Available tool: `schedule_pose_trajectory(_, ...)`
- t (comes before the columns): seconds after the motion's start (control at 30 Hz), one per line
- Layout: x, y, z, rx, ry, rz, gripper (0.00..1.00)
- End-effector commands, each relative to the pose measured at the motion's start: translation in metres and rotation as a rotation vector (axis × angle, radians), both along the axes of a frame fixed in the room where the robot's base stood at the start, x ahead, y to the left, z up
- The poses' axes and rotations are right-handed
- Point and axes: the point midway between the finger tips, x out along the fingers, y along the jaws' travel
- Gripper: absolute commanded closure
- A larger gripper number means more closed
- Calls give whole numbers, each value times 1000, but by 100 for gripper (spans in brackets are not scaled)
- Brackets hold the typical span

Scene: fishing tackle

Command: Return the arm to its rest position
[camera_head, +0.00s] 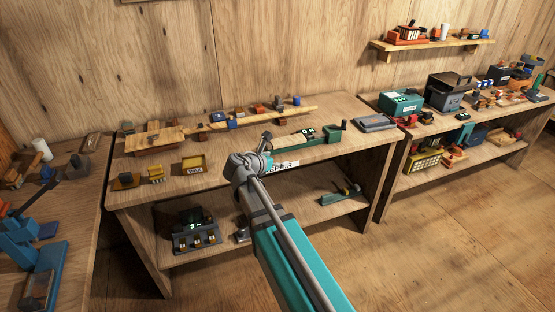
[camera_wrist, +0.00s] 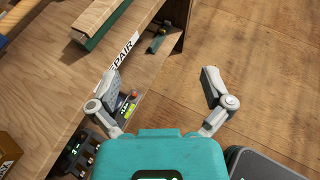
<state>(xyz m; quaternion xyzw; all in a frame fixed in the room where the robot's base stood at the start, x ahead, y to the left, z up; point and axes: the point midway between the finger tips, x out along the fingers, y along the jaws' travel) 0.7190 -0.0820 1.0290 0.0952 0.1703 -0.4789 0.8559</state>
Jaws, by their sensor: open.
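My arm (camera_head: 285,245), teal and grey, reaches from the bottom edge of the head view up to the front edge of the middle workbench (camera_head: 222,175). In the wrist view my gripper (camera_wrist: 160,78) has its two grey fingers spread wide, with nothing between them. Below the gap lie the bench front with a white "REPAIR" label (camera_wrist: 124,48) and the wooden floor (camera_wrist: 255,75).
The bench top carries a wooden board (camera_head: 155,138), yellow boxes (camera_head: 194,164) and a green tool (camera_head: 310,135). Its lower shelf holds a dark rack (camera_head: 195,238). A left bench has a blue device (camera_head: 20,245). A right bench holds a green case (camera_head: 400,101). Open floor lies front right.

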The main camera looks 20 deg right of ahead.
Motion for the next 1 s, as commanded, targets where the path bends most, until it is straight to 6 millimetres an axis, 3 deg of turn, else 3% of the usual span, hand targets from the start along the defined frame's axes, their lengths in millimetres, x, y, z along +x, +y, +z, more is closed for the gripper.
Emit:
schedule_pose_trajectory(0.77, -2, -2, -1, 12, -6, -9, 0)
schedule_pose_trajectory(1.0, -18, -4, -16, 165, -89, -107, 0)
